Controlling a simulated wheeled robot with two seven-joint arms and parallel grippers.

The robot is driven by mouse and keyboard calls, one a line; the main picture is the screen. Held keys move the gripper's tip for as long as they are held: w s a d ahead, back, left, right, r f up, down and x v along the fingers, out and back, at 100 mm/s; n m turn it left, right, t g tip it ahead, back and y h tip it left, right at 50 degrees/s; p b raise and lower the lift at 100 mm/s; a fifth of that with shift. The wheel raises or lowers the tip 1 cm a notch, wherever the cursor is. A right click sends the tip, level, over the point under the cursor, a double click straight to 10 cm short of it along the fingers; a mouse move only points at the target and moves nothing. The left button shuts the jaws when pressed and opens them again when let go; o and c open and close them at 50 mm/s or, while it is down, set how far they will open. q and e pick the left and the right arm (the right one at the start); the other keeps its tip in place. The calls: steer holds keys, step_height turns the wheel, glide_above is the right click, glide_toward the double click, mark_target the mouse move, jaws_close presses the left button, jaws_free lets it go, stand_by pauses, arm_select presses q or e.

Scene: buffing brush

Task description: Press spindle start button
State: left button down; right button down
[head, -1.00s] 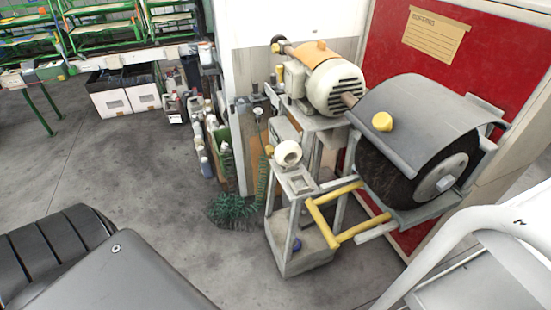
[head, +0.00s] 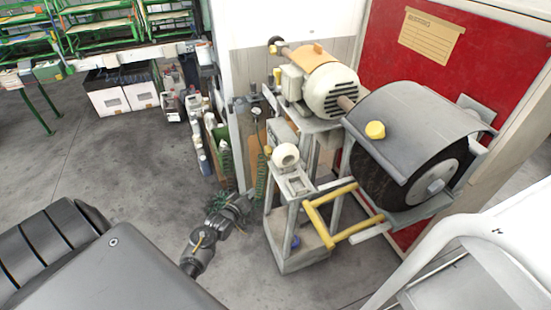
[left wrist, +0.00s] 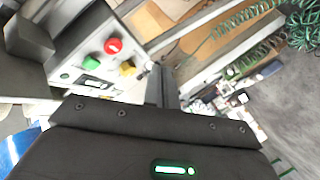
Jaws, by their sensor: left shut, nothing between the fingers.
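In the left wrist view, a pale control panel carries a green button (left wrist: 91,62), a red button (left wrist: 114,46) and a yellow button (left wrist: 127,68). None of them is covered or touched by a finger that I can make out. In the head view, the buffing machine (head: 405,125) stands at the right and the buttons cannot be made out. My left gripper (head: 243,205) is shut and empty, just left of the machine's grey pedestal (head: 293,183). A gap to the pedestal cannot be judged well. My right gripper is not in view.
A yellow guard frame (head: 345,238) juts from the machine's front. A green coiled hose (head: 261,178) hangs behind the pedestal. Bottles (head: 202,160) and white boxes (head: 112,100) stand by the wall. The floor to the left is open.

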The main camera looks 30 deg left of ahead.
arm_select(q)
steer(key=w+a+r+n+t, duration=0.1)
steer(key=a+r+t, duration=0.1)
steer(key=r, duration=0.7)
steer(key=shift+w+a+r+n+y, duration=0.15)
steer(key=shift+w+a+n+y, duration=0.2)
steer(key=shift+a, duration=0.4)
steer(key=w+d+b, duration=0.2)
steer(key=w+d, duration=0.3)
steer(key=w, duration=0.2)
stand_by(0.9)
steer(key=shift+w+d, duration=0.15)
steer(key=shift+w, duration=0.05)
stand_by(0.4)
